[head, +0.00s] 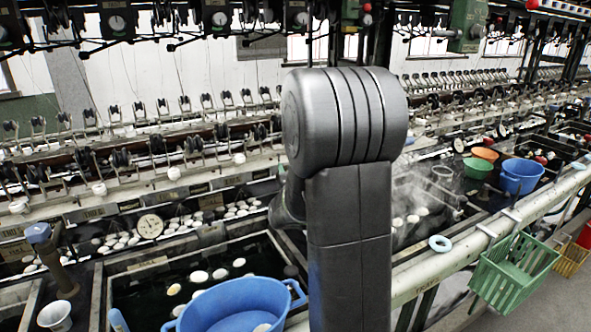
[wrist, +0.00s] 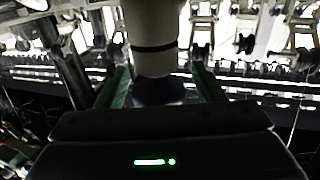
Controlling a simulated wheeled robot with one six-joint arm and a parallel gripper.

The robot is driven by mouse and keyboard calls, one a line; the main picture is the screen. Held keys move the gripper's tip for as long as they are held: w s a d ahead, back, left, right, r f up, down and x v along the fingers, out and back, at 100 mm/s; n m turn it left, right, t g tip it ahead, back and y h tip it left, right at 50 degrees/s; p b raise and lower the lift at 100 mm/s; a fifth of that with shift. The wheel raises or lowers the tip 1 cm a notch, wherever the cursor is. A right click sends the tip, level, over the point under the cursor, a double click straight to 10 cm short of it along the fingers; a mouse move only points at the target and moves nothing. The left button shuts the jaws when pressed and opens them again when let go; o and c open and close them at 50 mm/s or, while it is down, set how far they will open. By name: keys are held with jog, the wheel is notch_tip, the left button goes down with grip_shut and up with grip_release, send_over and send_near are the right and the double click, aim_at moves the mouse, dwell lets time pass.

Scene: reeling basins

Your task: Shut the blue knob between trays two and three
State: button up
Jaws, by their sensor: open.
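In the wrist view my gripper (wrist: 161,76) is open, with a green finger on each side of an upright-looking knob. The knob (wrist: 158,93) is dark blue and joins a thick pale stem (wrist: 153,55) with a black band. It lies between the fingers, close to the gripper body; whether either finger touches it I cannot tell. In the head view my arm hides the gripper and this knob. Another blue knob (head: 38,233) on a brown stem stands at the far left, beside a basin.
A blue tub (head: 235,305) sits at the front of a dark water basin holding white cocoons (head: 199,276). A round dial (head: 150,226) stands behind it. A green basket (head: 512,270) hangs at the right edge. Rows of reels (head: 160,145) run behind the basins.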

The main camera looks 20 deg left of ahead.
jog(key=b+v, duration=0.1)
jog(key=v, duration=1.2)
jog(key=shift+s+d, duration=0.25)
jog(key=shift+s, duration=0.05)
dwell(1.9)
